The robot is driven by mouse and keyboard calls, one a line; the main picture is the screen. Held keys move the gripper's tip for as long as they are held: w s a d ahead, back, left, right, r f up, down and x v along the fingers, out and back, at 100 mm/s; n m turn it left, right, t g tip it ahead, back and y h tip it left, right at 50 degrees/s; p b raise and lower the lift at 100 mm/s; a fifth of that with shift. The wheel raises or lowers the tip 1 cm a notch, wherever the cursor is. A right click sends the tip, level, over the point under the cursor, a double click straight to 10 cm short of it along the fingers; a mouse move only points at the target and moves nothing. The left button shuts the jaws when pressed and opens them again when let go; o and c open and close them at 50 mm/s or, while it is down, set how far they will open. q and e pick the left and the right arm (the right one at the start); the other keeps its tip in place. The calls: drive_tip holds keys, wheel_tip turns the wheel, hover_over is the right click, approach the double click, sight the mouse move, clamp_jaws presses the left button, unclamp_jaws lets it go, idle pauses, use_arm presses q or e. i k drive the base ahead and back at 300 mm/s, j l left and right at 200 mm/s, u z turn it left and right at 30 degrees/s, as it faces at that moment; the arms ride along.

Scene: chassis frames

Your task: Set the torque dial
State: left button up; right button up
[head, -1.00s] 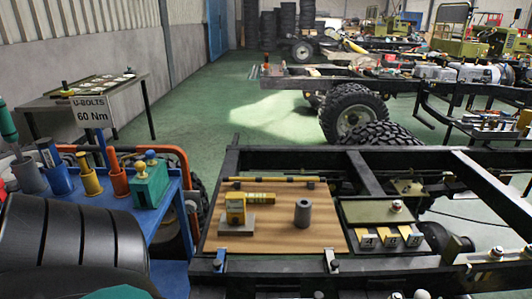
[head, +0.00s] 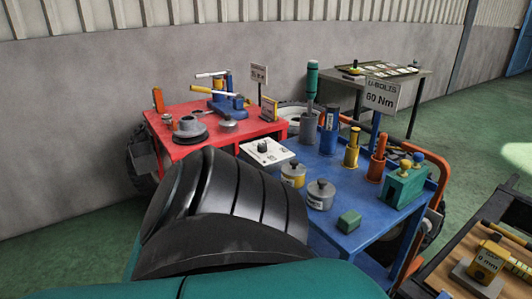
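A white plate with a dark knob (head: 264,149), which looks like the torque dial, lies at the back left of the blue cart top (head: 345,205). Its markings are too small to read. A white sign (head: 368,97) reading "U-BOLTS 60 Nm" stands behind the cart. My own dark ribbed arm part fills the lower left, in front of the dial and close to it in the picture. Neither of my grippers shows.
Yellow (head: 293,174) and grey (head: 320,194) lidded pots and a green block (head: 349,221) stand near the dial. Several coloured holders with tools line the cart's back. A red table (head: 180,142) adjoins at left. A wooden board (head: 460,265) is at lower right.

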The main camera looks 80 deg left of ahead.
sight(262, 147)
drive_tip(key=u, duration=2.6)
drive_tip(key=i+j+z, duration=0.1)
drive_tip(key=i+j, duration=1.15)
drive_tip(key=j, duration=0.15)
